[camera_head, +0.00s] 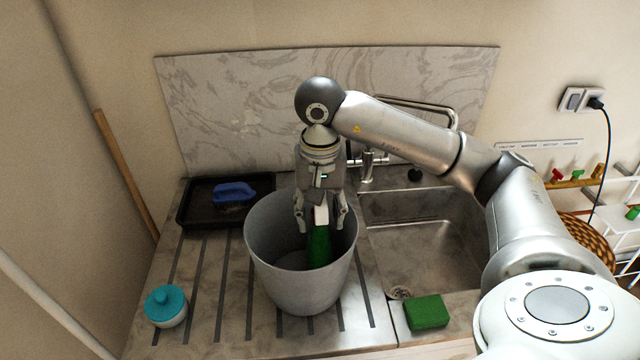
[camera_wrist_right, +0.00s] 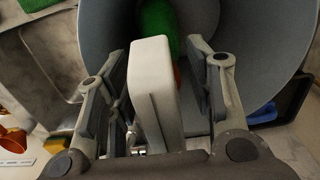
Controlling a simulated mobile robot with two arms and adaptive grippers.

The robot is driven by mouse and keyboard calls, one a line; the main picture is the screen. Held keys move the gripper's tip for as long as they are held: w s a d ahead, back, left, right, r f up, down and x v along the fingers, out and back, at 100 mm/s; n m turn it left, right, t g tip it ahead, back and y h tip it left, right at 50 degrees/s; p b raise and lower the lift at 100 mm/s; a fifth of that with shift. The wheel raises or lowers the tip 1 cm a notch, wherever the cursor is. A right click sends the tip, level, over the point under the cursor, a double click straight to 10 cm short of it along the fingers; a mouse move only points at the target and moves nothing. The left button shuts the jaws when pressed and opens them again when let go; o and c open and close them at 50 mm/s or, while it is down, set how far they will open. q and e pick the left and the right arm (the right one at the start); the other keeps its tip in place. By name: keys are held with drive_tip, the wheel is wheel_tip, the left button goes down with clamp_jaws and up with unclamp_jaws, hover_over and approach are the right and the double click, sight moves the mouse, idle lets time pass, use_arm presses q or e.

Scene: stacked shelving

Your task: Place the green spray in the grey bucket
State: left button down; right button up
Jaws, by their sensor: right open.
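The grey bucket (camera_head: 301,285) stands on the ribbed drainboard left of the sink; its wall also fills much of the right wrist view (camera_wrist_right: 262,50). The green spray (camera_head: 319,246) is inside the bucket, with its white top up between the fingers. In the right wrist view its white head (camera_wrist_right: 152,80) lies between the two fingers, with gaps on its sides, and part of the green body (camera_wrist_right: 158,22) shows beyond. My right gripper (camera_head: 320,222) is open at the bucket's mouth, around the white head. The spray's lower end is hidden by the bucket wall. My left gripper is not in view.
A black tray (camera_head: 194,212) with a blue brush (camera_head: 234,193) lies behind and left of the bucket. A teal-lidded jar (camera_head: 166,305) stands front left. A green sponge (camera_head: 426,312) lies at the sink's front edge. The sink (camera_head: 425,240) and faucet (camera_head: 368,163) are right.

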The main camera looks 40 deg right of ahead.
wheel_tip(320, 180, up, 10)
drive_tip(key=shift+r+p, duration=0.1)
drive_tip(key=shift+p, duration=0.35)
